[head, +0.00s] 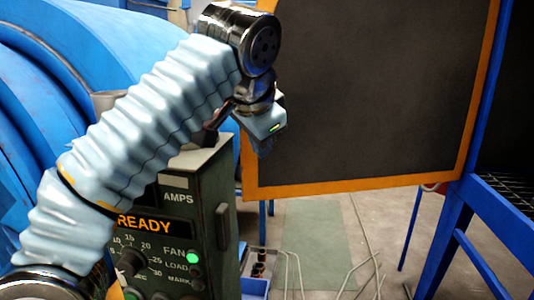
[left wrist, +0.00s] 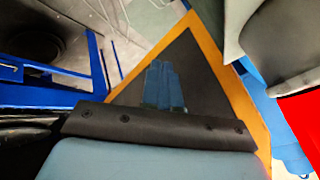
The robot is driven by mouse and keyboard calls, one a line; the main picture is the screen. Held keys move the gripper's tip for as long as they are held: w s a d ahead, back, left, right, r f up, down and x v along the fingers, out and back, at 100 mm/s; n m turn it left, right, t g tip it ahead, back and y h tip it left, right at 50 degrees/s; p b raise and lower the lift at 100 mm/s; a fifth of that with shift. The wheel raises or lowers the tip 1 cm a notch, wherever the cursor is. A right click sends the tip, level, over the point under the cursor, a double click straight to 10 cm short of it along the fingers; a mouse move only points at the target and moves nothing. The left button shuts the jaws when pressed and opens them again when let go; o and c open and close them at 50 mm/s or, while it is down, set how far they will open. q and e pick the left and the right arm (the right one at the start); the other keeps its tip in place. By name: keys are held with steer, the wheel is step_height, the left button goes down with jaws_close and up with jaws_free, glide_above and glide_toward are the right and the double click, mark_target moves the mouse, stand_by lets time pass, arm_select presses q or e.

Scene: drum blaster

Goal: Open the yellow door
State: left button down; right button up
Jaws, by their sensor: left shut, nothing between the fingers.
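The yellow door (head: 375,95) is a large dark panel with a yellow-orange frame, in the upper right of the head view. My left gripper (head: 266,148) hangs in front of the door's lower left edge, pointing down; contact with the door cannot be told. In the left wrist view the blue fingers (left wrist: 164,85) are together and empty, seen against the door's dark panel (left wrist: 205,70) and its yellow frame. No handle is visible on the door. My right gripper is not in view.
A dark green control box (head: 190,225) with a READY display stands below my left arm. A large blue rounded machine (head: 75,65) fills the left. A blue metal frame (head: 465,215) stands at the right. Hoses lie on the floor (head: 345,225) below the door.

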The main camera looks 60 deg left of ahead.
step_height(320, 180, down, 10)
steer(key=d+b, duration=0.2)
steer(key=b, duration=0.8)
arm_select(q)
steer(key=w+a+r+n+y+p, duration=0.1)
steer(key=w+a+n+y, duration=0.2)
steer(key=a, duration=0.4)
steer(key=w+a+r+n+t+y+p, duration=0.1)
steer(key=w+a+n+y, duration=0.3)
steer(key=a, duration=0.4)
steer(key=w+a+r+n+t+y+p, duration=0.1)
steer(key=w+a+r+n+y+p, duration=0.1)
steer(key=a, duration=0.5)
steer(key=w+r+n+y, duration=0.1)
steer(key=w+n+y, duration=0.1)
steer(key=w+n, duration=0.1)
steer(key=shift+w+a+n, duration=0.15)
steer(key=shift+w+n, duration=0.25)
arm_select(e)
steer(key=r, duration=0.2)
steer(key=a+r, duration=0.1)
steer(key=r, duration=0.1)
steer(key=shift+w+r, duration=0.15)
